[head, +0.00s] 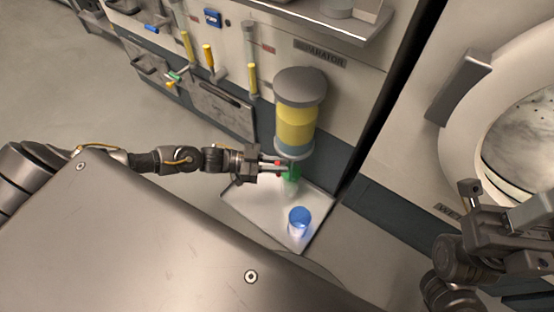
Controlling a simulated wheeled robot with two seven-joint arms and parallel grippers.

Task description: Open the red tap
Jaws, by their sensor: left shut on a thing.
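The separator (297,110) is an upright cylinder with a grey cap and yellow contents, mounted on the wall panel. The red tap (279,163) shows as a small red patch under its lower end, mostly hidden by my gripper. My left gripper (284,168) comes in from the left and is shut on the red tap. A green part (291,173) is just right of the fingertips, below the separator. My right gripper (500,205) is at the right edge, far from the tap; its fingers look apart with nothing between them.
Several yellow-handled levers (209,57) are on the panel at upper left. A grey shelf (315,18) juts out above. A round white door (500,120) is at right.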

